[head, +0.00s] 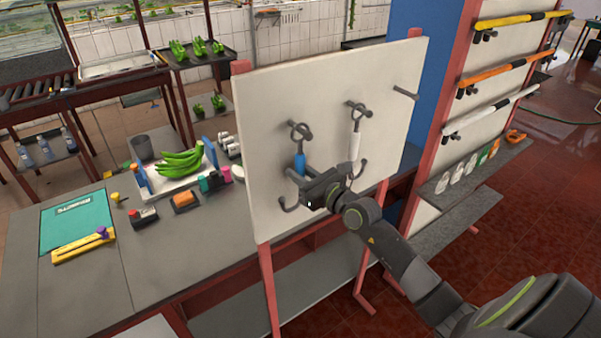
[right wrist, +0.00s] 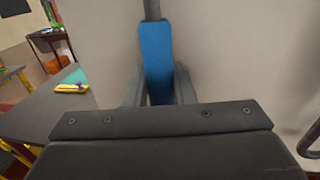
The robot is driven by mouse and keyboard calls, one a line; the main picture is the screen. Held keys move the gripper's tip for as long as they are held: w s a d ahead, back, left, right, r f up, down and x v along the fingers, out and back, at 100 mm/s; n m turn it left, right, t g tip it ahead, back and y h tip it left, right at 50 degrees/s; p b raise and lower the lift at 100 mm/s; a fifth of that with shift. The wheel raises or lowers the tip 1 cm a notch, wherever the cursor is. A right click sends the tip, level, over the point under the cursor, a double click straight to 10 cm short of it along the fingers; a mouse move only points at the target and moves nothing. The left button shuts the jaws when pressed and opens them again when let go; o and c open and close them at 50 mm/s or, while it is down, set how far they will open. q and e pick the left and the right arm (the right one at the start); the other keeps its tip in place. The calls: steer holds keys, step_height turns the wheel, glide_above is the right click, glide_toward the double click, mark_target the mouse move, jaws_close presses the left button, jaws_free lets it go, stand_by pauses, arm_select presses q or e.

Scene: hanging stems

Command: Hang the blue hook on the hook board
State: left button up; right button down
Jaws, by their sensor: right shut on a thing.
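The blue hook (head: 299,163) is upright in front of the white hook board (head: 270,105), with a ring at its top and a dark curved hook end below. Its ring overlaps the left peg (head: 307,136) and looks to be around it, but I cannot tell for sure. My right gripper (head: 300,174) is shut on its blue handle, which stands between the fingers in the right wrist view (right wrist: 155,55). A white-handled hook (head: 354,146) hangs from the middle peg (head: 364,110). My left gripper is not in view.
A third peg (head: 405,92) at the board's upper right is bare. Left of the board is a grey table with a tray (head: 148,189) of green bananas (head: 180,162), small tools and a green mat (head: 75,219). A red-framed rack (head: 460,120) stands at the right.

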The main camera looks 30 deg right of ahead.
stand_by(0.4)
steer(key=c, duration=1.1)
jaws_free()
steer(key=shift+c, duration=0.2)
steer(key=shift+f, duration=0.1)
